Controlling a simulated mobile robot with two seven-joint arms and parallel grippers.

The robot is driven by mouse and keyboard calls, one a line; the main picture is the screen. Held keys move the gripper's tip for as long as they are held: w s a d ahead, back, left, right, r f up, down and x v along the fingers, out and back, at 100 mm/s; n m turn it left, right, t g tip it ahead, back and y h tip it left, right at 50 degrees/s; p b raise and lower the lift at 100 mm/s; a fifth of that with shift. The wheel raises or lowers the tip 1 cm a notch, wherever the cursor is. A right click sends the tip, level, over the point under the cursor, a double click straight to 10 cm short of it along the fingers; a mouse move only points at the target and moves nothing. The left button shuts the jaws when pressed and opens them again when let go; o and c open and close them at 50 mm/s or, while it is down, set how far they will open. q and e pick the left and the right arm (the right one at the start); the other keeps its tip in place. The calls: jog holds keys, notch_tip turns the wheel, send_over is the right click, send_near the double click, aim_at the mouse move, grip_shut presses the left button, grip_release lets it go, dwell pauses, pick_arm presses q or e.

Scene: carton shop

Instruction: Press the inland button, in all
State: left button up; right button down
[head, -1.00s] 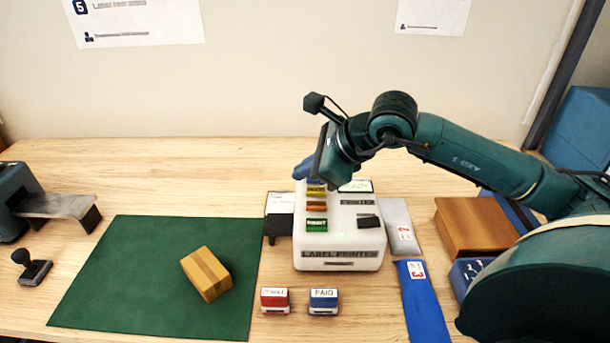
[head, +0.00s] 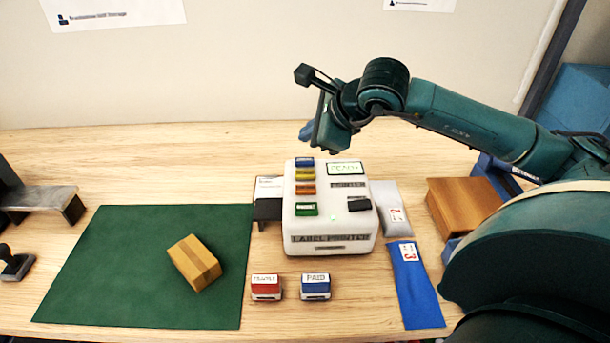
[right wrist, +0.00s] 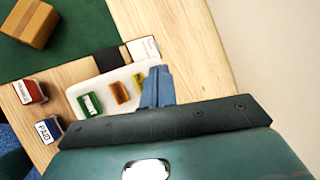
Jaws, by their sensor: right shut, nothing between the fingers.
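The white label printer (head: 330,225) stands on the table with a column of coloured buttons on its left side. From back to front they are blue (head: 305,162), yellow (head: 305,174), orange (head: 305,188) and green (head: 306,209). Their lettering is too blurred to tell which is inland. A small screen (head: 345,168) is lit at the back right. My right gripper (head: 307,132) is shut and empty, raised behind the blue button and apart from it. In the right wrist view its blue fingers (right wrist: 158,88) cover part of the printer top. My left gripper is not in view.
A green mat (head: 100,260) with a brown carton (head: 194,262) lies left. Red (head: 266,287) and blue (head: 316,286) stamps stand in front of the printer. Grey (head: 392,210) and blue (head: 414,285) packets and a brown box (head: 463,208) lie right.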

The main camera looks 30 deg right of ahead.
jog(key=b, duration=0.3)
send_over(309, 175)
notch_tip(309, 175, down, 6)
jog(key=shift+r, duration=0.25)
jog(key=shift+f+b, duration=0.4)
jog(key=shift+b, duration=0.15)
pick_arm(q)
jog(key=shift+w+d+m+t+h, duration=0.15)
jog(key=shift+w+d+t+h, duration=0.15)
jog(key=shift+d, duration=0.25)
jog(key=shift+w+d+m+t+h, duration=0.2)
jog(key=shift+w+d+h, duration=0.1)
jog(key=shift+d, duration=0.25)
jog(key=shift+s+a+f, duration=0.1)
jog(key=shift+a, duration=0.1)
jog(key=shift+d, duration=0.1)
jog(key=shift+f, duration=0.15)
pick_arm(e)
jog(key=shift+f, duration=0.1)
jog(key=shift+f+b, duration=0.4)
jog(key=shift+b, duration=0.45)
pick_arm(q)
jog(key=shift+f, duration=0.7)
pick_arm(e)
jog(key=shift+r, duration=0.1)
